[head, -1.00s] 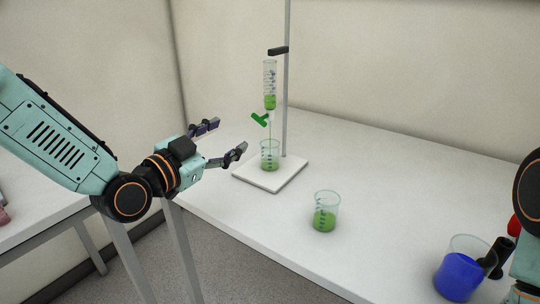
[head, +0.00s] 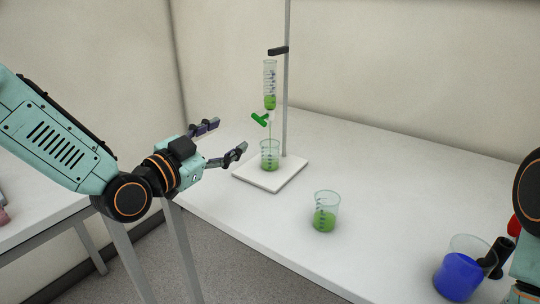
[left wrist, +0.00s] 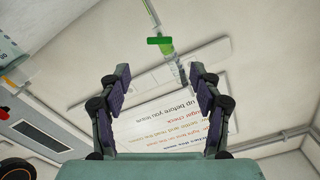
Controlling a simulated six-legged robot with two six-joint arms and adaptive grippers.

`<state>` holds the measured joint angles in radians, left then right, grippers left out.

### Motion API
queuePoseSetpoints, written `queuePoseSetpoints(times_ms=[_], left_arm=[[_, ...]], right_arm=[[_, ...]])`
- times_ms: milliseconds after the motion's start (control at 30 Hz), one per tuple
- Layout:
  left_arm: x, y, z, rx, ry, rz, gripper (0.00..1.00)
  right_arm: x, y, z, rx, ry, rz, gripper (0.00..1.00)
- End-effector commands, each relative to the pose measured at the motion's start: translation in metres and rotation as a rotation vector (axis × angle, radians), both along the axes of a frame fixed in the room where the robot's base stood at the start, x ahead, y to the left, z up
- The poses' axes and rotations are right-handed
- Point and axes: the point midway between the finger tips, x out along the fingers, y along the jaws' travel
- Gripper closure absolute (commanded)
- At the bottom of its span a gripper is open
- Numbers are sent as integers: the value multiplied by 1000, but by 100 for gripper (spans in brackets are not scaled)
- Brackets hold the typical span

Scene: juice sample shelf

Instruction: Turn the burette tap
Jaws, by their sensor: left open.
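The burette (head: 270,84) hangs upright on a stand, with green liquid low in its tube. Its green tap (head: 260,120) sits just below the tube, with the handle tilted. In the left wrist view the tap (left wrist: 159,41) shows ahead of and between the fingertips, apart from them. A beaker with green liquid (head: 270,157) stands under the burette's tip. My left gripper (head: 221,140) is open and empty to the left of the tap and lower in the picture, its fingers pointing towards the stand; it also shows in the left wrist view (left wrist: 160,76). My right gripper cannot be made out.
The white stand base (head: 256,183) rests on the white table (head: 400,185) with a metal rod (head: 287,40) rising behind the burette. Another green beaker (head: 325,213) stands in front. A beaker of blue liquid (head: 459,276) stands at the lower right beside dark objects.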

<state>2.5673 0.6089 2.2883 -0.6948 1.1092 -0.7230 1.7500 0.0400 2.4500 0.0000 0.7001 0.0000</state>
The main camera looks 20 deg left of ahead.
Motion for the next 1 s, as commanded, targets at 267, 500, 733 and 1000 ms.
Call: queuePoseSetpoints(times_ms=[267,500,733,1000], left_arm=[[0,0,0,0,0,0,36],[0,0,0,1,2,0,36],[5,-12,-21,80,80,-29,36],[38,-13,-4,15,6,-3,36]], right_arm=[[0,0,0,0,0,0,33],[0,0,1,0,0,0,33],[0,0,32,0,0,0,33],[0,0,48,0,-1,0,33]])
